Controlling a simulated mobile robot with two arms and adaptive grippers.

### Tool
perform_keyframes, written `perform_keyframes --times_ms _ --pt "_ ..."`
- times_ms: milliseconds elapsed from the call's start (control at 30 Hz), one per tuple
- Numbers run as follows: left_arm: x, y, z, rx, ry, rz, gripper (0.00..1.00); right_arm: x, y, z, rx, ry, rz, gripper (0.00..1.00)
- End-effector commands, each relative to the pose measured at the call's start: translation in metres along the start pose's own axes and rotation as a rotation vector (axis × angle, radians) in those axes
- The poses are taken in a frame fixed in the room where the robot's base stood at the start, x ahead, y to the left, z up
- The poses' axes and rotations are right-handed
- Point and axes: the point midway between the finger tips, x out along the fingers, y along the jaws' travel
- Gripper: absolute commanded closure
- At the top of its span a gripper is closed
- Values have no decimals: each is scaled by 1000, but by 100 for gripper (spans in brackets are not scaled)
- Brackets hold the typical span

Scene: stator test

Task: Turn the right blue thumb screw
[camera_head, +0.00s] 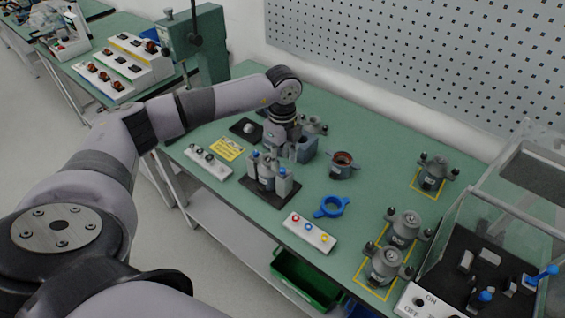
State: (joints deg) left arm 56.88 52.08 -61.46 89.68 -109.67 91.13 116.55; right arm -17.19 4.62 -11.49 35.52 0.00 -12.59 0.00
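A black-based fixture (262,196) with grey upright blocks stands mid-table, and a small blue knob (283,171) sits on its right block. Inside the test box at the far right are a blue knob (485,296) and a blue handle (541,274). I cannot tell for sure which is the right blue thumb screw. My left gripper (288,150) points down just behind the fixture, beside a blue-grey block (303,150). Its fingers are small and partly merged with the things around them, so open or shut is unclear. My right gripper is out of view.
A blue ring (331,206) and a copper-wound stator (342,165) lie right of the fixture. A button panel (310,232) sits at the front edge. Grey housings (384,264) stand before the clear-walled test box (470,235).

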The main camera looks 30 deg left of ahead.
Motion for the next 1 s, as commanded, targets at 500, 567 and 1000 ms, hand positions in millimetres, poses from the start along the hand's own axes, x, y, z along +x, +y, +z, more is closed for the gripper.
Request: perform_keyframes --times_ms 500,567,1000 --pt "39 0 0 1 0 1 64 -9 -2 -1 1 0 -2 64" --pt "38 0 0 1 0 0 64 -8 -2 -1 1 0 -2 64" --pt "38 0 0 1 1 0 90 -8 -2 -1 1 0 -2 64"
